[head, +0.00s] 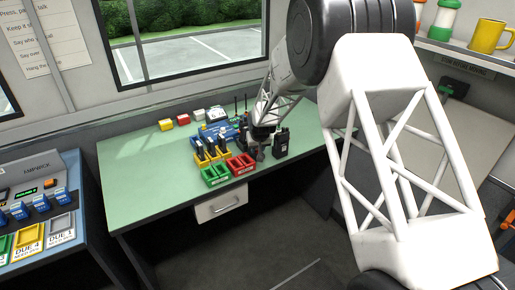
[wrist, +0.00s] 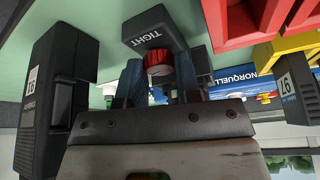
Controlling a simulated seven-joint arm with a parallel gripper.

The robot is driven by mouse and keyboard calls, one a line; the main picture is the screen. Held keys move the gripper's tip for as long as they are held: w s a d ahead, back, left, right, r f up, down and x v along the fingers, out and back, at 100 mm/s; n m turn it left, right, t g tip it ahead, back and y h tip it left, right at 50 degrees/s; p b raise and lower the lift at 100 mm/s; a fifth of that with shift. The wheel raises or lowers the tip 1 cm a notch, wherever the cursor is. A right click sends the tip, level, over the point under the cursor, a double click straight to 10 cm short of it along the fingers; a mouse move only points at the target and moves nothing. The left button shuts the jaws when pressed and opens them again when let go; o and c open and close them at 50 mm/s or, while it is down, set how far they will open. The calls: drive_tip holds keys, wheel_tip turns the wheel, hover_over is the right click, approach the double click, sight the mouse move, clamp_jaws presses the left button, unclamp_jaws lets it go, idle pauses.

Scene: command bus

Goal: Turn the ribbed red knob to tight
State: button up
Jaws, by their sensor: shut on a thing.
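The ribbed red knob (wrist: 158,60) shows in the wrist view between the two dark fingers of my gripper (wrist: 160,80), which is shut on it. It sits at the end of a dark block (wrist: 150,30) with the word TIGHT on its face. The angle of the knob cannot be read. In the head view my gripper (head: 261,150) is low over the front of the green table (head: 150,185), just left of a black radio (head: 281,142). The knob itself is too small or hidden there.
A black radio (wrist: 45,95) stands close to the gripper in the wrist view. Red bins (wrist: 245,20), a yellow bin (wrist: 300,45) and another radio (wrist: 290,88) are on the other side. The table's left part is clear.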

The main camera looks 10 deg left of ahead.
drive_tip(key=shift+m, duration=0.5)
drive_tip(key=shift+a+m+t+h, duration=0.15)
drive_tip(key=shift+m+h, duration=0.25)
drive_tip(key=shift+m, duration=0.45)
drive_tip(key=shift+d+m+t+h, duration=0.15)
drive_tip(key=shift+m+h, duration=0.25)
drive_tip(key=shift+m, duration=0.45)
drive_tip(key=m, duration=0.2)
drive_tip(key=m+h, duration=0.1)
drive_tip(key=shift+a+m+h, duration=0.2)
drive_tip(key=shift+m+h, duration=0.1)
drive_tip(key=shift+m, duration=0.1)
drive_tip(key=m+g+h, duration=0.1)
drive_tip(key=m, duration=0.3)
drive_tip(key=shift+a, duration=0.1)
drive_tip(key=shift+m+g+h, duration=0.4)
drive_tip(key=shift+m+h, duration=0.2)
drive_tip(key=shift+m, duration=1.1)
drive_tip(key=shift+w, duration=0.1)
drive_tip(key=o, duration=0.9)
